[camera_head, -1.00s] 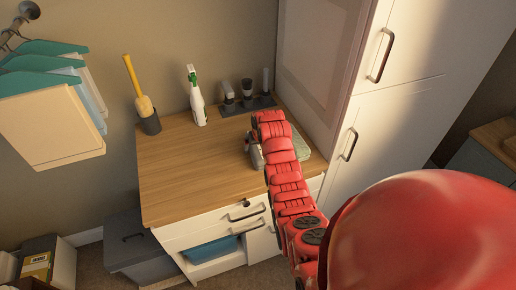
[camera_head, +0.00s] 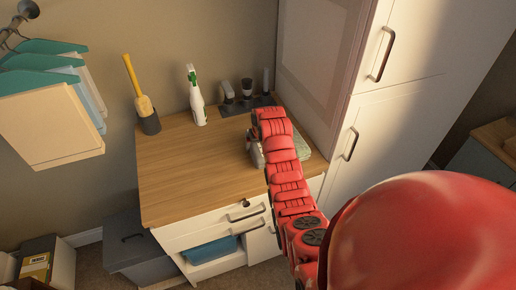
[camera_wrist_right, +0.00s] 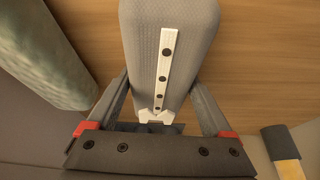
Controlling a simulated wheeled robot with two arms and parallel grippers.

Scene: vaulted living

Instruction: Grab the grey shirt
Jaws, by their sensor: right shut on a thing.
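The grey shirt (camera_wrist_right: 168,55) fills the middle of the right wrist view as a folded grey bundle with a white strip and dark buttons. My right gripper (camera_wrist_right: 160,104) has a finger on each side of it and is shut on its near end. In the head view, a small grey part (camera_head: 256,152) shows left of my red right arm, over the wooden top; I cannot tell whether it is shirt or gripper. The arm hides most of the right gripper there. My left gripper is not in view.
A grey-green folded cloth (camera_head: 302,146) lies right of my arm on the wooden counter (camera_head: 185,165). A yellow brush (camera_head: 137,84) in a dark holder, a white spray bottle (camera_head: 197,97) and a dark tray (camera_head: 250,106) stand behind. A tall white cabinet (camera_head: 375,125) borders the right.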

